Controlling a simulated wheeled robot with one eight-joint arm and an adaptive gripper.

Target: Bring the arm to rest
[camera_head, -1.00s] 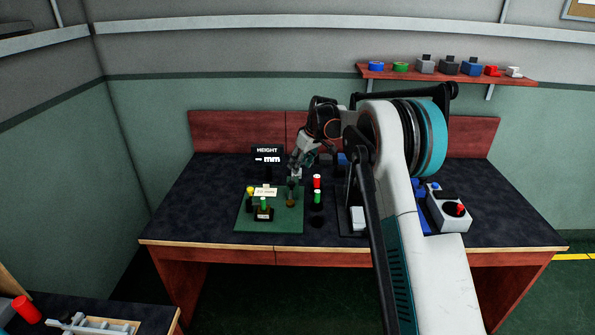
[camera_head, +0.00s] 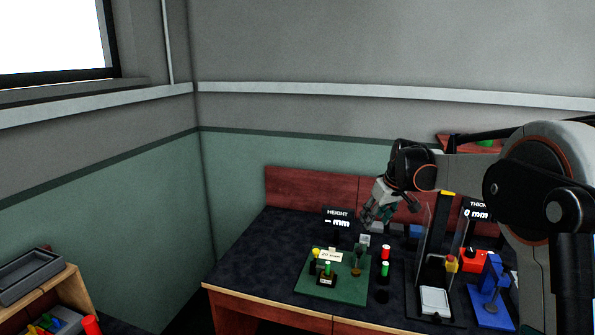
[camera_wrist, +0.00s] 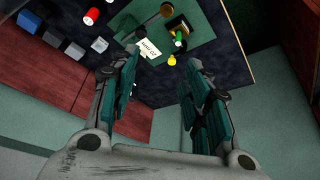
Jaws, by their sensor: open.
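My gripper (camera_head: 376,211) hangs above the back of the dark workbench (camera_head: 262,262), behind the green mat (camera_head: 348,287). In the wrist view its two teal-padded fingers (camera_wrist: 160,95) stand wide apart with nothing between them. My arm reaches in from the right in the head view, bent at the elbow, and hides part of the bench's right side.
The green mat carries a small stand with a green-topped peg (camera_head: 327,268), a yellow knob (camera_head: 316,251) and a label card (camera_head: 331,256). Red and green cylinders (camera_head: 385,260) stand beside it. The bench's left end is clear.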

